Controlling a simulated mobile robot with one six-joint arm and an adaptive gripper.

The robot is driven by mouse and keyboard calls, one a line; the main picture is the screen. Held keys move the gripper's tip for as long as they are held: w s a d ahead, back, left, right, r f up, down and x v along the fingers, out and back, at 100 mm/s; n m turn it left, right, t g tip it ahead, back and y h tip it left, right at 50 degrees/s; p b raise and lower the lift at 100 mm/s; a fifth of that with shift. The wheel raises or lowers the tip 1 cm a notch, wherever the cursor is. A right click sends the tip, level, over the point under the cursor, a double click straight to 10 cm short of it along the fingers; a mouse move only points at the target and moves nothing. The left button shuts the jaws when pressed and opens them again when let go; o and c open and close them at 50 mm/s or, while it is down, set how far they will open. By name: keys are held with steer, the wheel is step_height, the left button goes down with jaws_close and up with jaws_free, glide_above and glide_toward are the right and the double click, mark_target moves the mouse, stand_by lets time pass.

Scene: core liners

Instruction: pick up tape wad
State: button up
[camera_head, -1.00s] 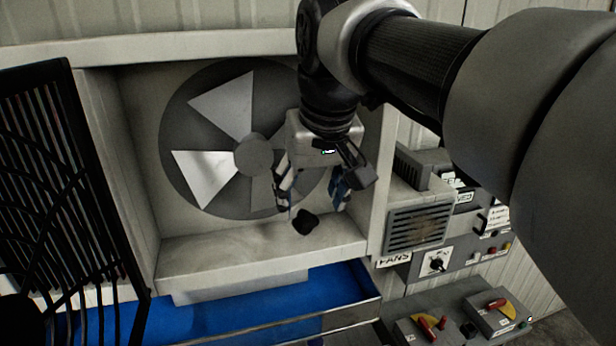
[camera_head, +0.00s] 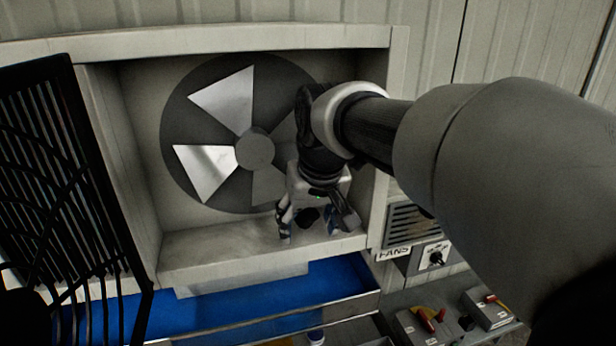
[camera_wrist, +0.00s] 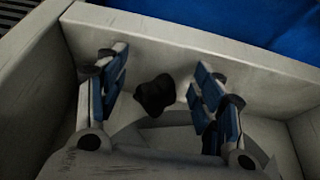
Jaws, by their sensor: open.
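The tape wad, a small crumpled black lump (camera_head: 309,214), sits on the bottom ledge of the pale fan housing. It also shows in the wrist view (camera_wrist: 155,94), near the middle, between my two blue-padded fingers. My gripper (camera_head: 306,232) is open, with one finger on each side of the wad. In the wrist view my gripper (camera_wrist: 160,90) has clear gaps between both fingers and the wad. In the head view the gripper body partly hides the wad.
The housing ledge (camera_head: 220,252) has walls around it and a grey fan (camera_head: 254,152) behind. A black grille (camera_head: 70,170) stands open at left. A blue drawer (camera_head: 230,308) lies below. Control boxes (camera_head: 430,256) are at lower right.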

steer(key=shift+c, duration=0.4)
steer(key=c, duration=0.9)
